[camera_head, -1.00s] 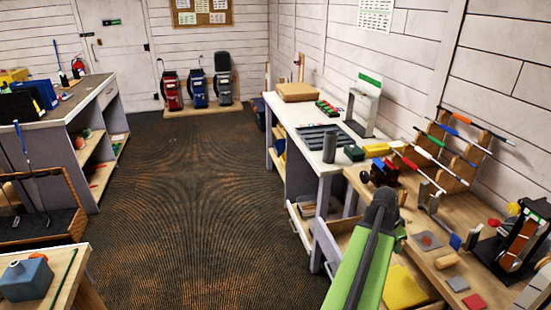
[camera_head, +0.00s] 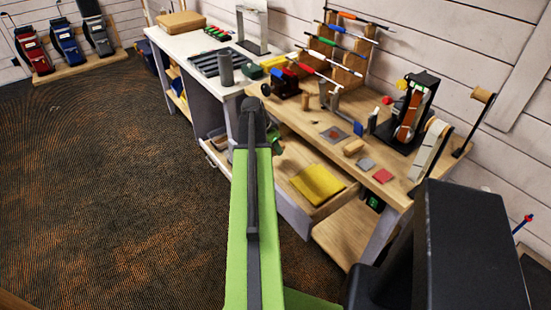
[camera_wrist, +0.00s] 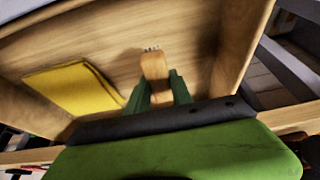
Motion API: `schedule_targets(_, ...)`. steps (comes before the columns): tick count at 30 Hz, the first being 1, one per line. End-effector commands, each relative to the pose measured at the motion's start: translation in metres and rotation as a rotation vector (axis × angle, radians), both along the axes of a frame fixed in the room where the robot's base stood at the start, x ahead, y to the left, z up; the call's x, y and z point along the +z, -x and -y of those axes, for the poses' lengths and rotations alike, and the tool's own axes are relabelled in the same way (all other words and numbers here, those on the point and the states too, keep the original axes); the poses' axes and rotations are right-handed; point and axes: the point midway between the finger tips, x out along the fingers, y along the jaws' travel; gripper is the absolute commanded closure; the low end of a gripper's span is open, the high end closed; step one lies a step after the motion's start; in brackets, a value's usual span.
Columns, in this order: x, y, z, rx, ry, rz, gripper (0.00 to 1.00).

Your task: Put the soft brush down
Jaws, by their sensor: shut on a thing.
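In the head view my gripper (camera_head: 276,142) is at the drawer's left end, mostly behind my arm, and the brush is hidden there.
A folded yellow cloth (camera_head: 318,184) lies in the drawer, left of the brush in the wrist view. The wooden bench (camera_head: 300,122) above carries a belt sander (camera_head: 408,108), small blocks and a club rack (camera_head: 345,65). Bare drawer floor surrounds the brush.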

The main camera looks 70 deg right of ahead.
Motion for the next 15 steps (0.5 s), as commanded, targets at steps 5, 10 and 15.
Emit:
schedule_targets(5,-0.025,0.001,0.0,0.0,0.0,0.0,1.0)
schedule_targets(10,-0.044,0.001,0.0,0.0,0.0,0.0,1.0)
schedule_targets(15,-0.039,0.001,0.0,0.0,0.0,0.0,1.0)
